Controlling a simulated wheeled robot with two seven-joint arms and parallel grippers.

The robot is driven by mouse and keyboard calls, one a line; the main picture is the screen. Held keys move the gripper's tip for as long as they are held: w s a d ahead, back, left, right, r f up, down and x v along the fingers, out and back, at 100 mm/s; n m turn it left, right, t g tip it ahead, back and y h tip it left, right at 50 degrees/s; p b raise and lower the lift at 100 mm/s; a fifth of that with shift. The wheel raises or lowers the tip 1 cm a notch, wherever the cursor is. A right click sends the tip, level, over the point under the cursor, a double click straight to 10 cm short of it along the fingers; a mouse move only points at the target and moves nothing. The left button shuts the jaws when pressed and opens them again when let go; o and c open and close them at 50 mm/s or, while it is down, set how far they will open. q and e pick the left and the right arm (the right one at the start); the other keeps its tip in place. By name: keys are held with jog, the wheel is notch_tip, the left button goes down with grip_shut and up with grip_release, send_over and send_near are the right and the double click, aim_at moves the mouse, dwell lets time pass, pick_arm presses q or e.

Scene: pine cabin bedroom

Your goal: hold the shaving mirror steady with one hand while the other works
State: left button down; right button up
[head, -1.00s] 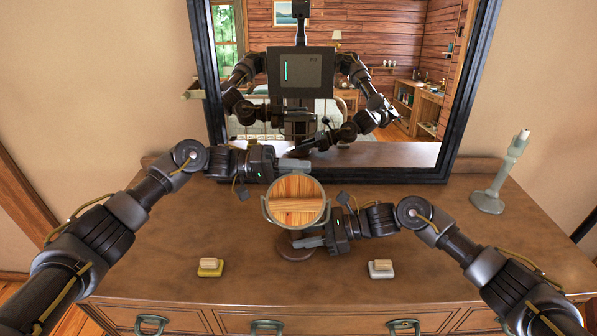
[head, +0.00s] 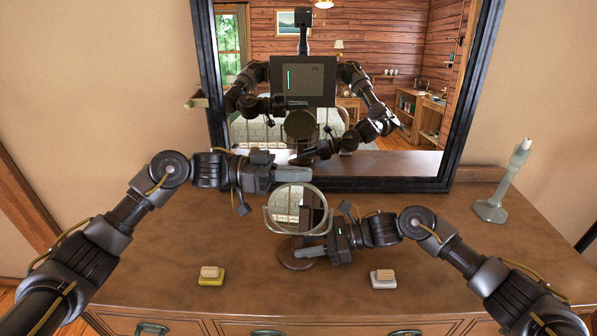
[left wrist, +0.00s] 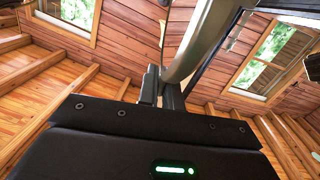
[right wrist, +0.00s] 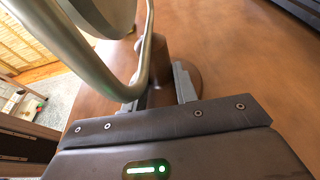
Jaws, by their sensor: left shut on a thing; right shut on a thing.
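The shaving mirror (head: 297,205) stands on the dresser in the head view, a round glass in a grey-green U-shaped yoke on a round brown base (head: 290,262). Its glass reflects the bed and room. My left gripper (head: 297,177) is shut at the mirror's top rim; the curved rim (left wrist: 197,45) crosses its fingers in the left wrist view. My right gripper (head: 306,252) is shut low on the stand. In the right wrist view, the brown stem (right wrist: 158,65) sits between its fingers, with the yoke (right wrist: 147,40) in front.
A large black-framed mirror (head: 467,85) stands behind, reflecting me and the room. A yellow dish with a pale block (head: 210,278) is front left, a white dish with a block (head: 383,281) front right. A grey-green stand (head: 497,205) is at far right.

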pick_arm(q)
jog(key=shift+s+a+m, duration=0.1)
jog(key=shift+s+m, duration=0.55)
jog(key=shift+m, duration=0.25)
pick_arm(e)
jog(key=shift+r, duration=0.1)
pick_arm(q)
jog(key=c, duration=1.6)
grip_release()
jog(key=shift+o, duration=0.2)
jog(key=shift+a, duration=0.1)
jog(key=a, duration=1.1)
jog(key=shift+w+a, duration=0.4)
jog(key=shift+w, duration=0.05)
